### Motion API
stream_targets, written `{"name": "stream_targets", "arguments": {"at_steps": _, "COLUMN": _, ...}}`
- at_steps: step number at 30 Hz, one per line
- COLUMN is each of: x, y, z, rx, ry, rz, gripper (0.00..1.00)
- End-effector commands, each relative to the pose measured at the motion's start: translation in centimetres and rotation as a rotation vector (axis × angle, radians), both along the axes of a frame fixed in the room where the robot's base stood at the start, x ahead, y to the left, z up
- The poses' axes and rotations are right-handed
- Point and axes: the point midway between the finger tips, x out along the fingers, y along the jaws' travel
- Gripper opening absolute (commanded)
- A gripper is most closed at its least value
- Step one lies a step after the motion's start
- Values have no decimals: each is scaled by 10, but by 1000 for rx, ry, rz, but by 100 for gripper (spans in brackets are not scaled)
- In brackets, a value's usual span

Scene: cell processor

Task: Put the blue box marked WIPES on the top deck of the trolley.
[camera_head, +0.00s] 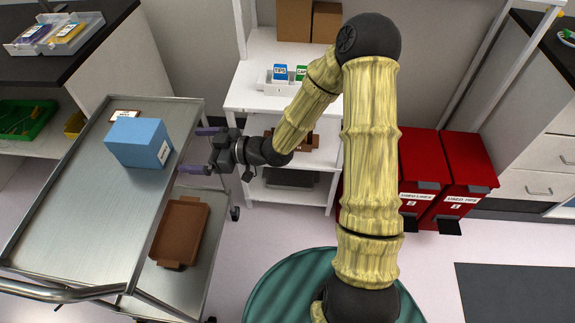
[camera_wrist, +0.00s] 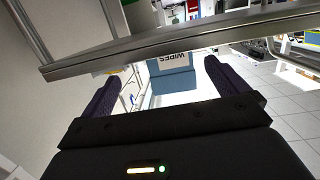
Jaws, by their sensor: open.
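The blue box marked WIPES (camera_head: 138,142) rests on the top deck of the metal trolley (camera_head: 80,215), near its far end. My gripper (camera_head: 201,150) is just right of the box, beside the trolley's edge. Its two dark purple fingers are open and point toward the box, with a gap between them and it. In the wrist view the box (camera_wrist: 174,83) shows between the open fingers (camera_wrist: 160,78), its WIPES label upside down. The trolley's rim (camera_wrist: 120,54) crosses that view in front of part of the box. Nothing is held.
A small label plate (camera_head: 125,116) lies behind the box. A brown tray (camera_head: 181,230) sits on the trolley's lower deck. A white shelf unit (camera_head: 250,98) stands beyond my arm, and red bins (camera_head: 424,160) stand to the right. The near part of the top deck is clear.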

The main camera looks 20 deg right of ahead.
Motion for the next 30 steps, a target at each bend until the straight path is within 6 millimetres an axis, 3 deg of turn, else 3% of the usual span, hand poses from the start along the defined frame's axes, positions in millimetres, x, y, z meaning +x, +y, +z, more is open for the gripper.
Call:
{"name": "stream_targets", "arguments": {"at_steps": 4, "x": 4, "y": -31, "z": -24, "rx": -269, "ry": 117, "rz": -123, "gripper": 99}}
{"name": "stream_targets", "arguments": {"at_steps": 8, "x": -1, "y": -79, "z": -36, "rx": -491, "ry": 255, "rz": -289, "gripper": 99}}
{"name": "stream_targets", "arguments": {"at_steps": 14, "x": -33, "y": -155, "z": -24, "rx": -704, "ry": 496, "rz": -580, "gripper": 99}}
{"name": "stream_targets", "arguments": {"at_steps": 18, "x": -76, "y": -195, "z": -4, "rx": -749, "ry": 697, "rz": -780, "gripper": 99}}
{"name": "stream_targets", "arguments": {"at_steps": 24, "x": -140, "y": -216, "z": 19, "rx": -693, "ry": 972, "rz": -959, "gripper": 99}}
{"name": "stream_targets", "arguments": {"at_steps": 30, "x": -158, "y": -216, "z": 23, "rx": -663, "ry": 1059, "rz": -990, "gripper": 99}}
